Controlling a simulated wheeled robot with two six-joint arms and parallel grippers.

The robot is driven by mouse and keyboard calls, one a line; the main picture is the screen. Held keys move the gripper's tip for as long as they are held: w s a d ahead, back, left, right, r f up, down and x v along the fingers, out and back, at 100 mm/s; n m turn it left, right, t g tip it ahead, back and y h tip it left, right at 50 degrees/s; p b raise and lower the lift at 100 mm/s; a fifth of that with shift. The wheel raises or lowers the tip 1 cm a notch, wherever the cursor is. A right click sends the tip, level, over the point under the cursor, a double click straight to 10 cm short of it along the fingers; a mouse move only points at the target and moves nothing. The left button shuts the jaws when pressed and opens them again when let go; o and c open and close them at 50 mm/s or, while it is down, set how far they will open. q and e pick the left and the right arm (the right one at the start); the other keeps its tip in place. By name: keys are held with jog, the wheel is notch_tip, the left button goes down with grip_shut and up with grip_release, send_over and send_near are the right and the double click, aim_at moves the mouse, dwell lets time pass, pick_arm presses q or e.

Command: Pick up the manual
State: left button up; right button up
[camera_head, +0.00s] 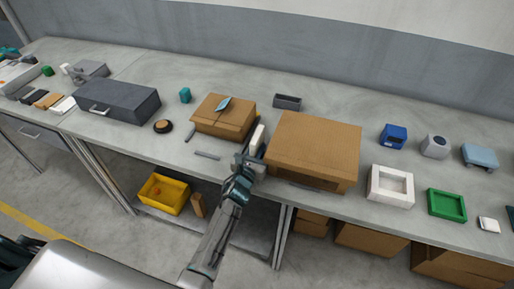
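My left gripper (253,149) reaches over the bench's front edge, between a small cardboard box and a larger one. A pale, upright block-like thing (258,138) shows at its fingertips. I cannot tell whether this is the manual, or whether the fingers are shut on it. A small blue-grey flat piece (223,104) lies on top of the small cardboard box (212,123); it is too small to identify. No thing is clearly readable as a manual. My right gripper is not in view.
The large cardboard box (318,142) stands close to the right of my gripper. A white tray (374,199) and green tray (433,214) lie farther right. A dark grey drawer box (97,109) stands left. A yellow bin (153,203) sits below the bench (250,80).

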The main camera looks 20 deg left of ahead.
pick_arm(q)
grip_shut()
